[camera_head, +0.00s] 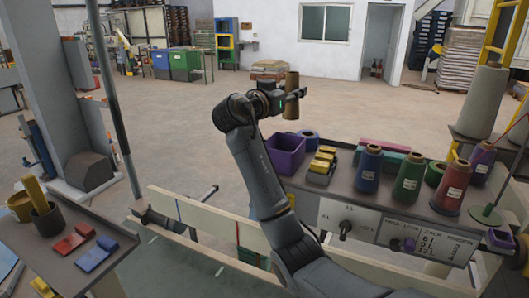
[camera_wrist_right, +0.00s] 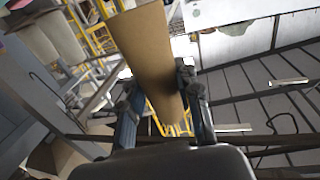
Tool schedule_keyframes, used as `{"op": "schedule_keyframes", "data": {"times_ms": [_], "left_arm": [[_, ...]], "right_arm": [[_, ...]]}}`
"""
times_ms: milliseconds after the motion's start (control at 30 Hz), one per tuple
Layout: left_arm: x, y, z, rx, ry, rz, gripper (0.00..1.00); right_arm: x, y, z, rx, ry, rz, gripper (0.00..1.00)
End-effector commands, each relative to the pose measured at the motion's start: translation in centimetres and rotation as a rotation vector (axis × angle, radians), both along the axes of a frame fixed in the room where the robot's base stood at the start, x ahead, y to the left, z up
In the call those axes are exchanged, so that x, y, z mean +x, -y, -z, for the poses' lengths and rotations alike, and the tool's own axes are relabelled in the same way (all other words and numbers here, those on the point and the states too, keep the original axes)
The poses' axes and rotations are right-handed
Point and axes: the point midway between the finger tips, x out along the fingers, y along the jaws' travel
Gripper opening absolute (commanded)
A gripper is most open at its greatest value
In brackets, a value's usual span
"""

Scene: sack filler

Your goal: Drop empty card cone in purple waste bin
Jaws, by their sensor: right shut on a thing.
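My right gripper (camera_head: 289,96) is shut on a brown card cone (camera_head: 292,82), with nothing wound on it that I can see. In the right wrist view the cone (camera_wrist_right: 148,45) stands between the two fingers of the gripper (camera_wrist_right: 160,95). An open purple bin (camera_head: 284,155) is at the left end of the grey bench, below the held cone in the picture. The cone is up in the air, clear of the bin. My left gripper is not in view.
On the bench (camera_head: 345,200) are yellow blocks (camera_head: 322,165), a blue thread cone (camera_head: 367,168), a green one (camera_head: 408,177) and a red one (camera_head: 450,187). A side table (camera_head: 45,250) at the left holds red and blue pieces. Open floor lies behind.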

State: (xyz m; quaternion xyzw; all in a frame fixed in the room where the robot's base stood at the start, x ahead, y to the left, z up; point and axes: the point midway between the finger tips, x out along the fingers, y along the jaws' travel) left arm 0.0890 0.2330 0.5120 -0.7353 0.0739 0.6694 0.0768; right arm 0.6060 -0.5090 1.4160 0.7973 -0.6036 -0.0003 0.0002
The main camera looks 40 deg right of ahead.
Motion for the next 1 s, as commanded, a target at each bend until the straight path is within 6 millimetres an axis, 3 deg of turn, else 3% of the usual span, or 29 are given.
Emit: {"op": "schedule_keyframes", "data": {"times_ms": [500, 867, 900, 1000], "left_arm": [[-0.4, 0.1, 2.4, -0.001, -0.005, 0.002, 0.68], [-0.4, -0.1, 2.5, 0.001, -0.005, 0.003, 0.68], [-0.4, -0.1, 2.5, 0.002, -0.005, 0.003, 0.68], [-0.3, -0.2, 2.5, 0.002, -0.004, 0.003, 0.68]], "right_arm": [[0.0, 0.0, 5.2, 0.000, -0.003, 0.000, 0.15], [0.0, 0.0, 5.9, -0.001, -0.002, 0.000, 0.15], [0.0, 0.0, 5.9, -0.001, -0.002, 0.000, 0.36], [0.0, 0.0, 5.9, -0.001, -0.002, 0.000, 0.57]]}}
